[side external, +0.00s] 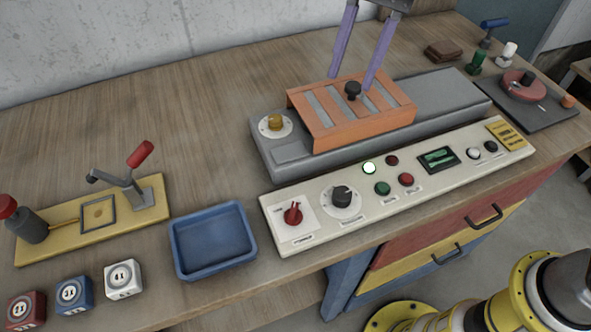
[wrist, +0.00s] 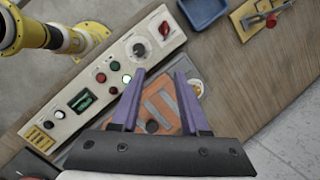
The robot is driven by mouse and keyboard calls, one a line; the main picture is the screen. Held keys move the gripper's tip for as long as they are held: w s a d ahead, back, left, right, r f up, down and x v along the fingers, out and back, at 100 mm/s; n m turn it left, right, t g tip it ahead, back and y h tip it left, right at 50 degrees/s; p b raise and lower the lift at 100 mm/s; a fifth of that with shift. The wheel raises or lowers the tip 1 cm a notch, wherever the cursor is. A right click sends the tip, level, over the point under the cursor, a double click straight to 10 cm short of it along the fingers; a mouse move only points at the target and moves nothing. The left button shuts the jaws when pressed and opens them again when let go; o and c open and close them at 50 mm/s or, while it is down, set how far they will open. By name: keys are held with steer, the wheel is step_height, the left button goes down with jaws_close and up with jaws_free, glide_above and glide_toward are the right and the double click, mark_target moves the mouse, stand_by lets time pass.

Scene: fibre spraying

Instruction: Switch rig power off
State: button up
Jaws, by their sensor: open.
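The cream control panel (side external: 400,195) lies along the bench's front edge. At its left end is a red rotary switch (side external: 293,213) on a white plate, which I take as the power switch; its label is too small to read surely. It also shows in the wrist view (wrist: 164,28). A lamp (side external: 369,168) on the panel glows whitish green. My gripper (side external: 352,82) is open and empty, its purple fingers pointing down over the orange slatted cover (side external: 335,130), right of and behind the switch. The fingertips appear near the cover's black knob; I cannot tell their exact height.
A black dial (side external: 342,196), green button (side external: 382,188) and red button (side external: 406,179) sit right of the switch. A blue tray (side external: 212,240) stands left of the panel. A yellow-based toggle clamp (side external: 95,215) is farther left. Bench behind the tray is clear.

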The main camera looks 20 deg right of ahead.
steer(key=n+g+h, duration=0.1)
steer(key=g, duration=0.1)
glide_toward(293, 213)
steer(key=w+v, duration=0.1)
steer(key=v, duration=0.5)
steer(key=x, duration=1.4)
steer(key=shift+s+f, duration=0.25)
steer(key=shift+s, duration=0.25)
jaws_close()
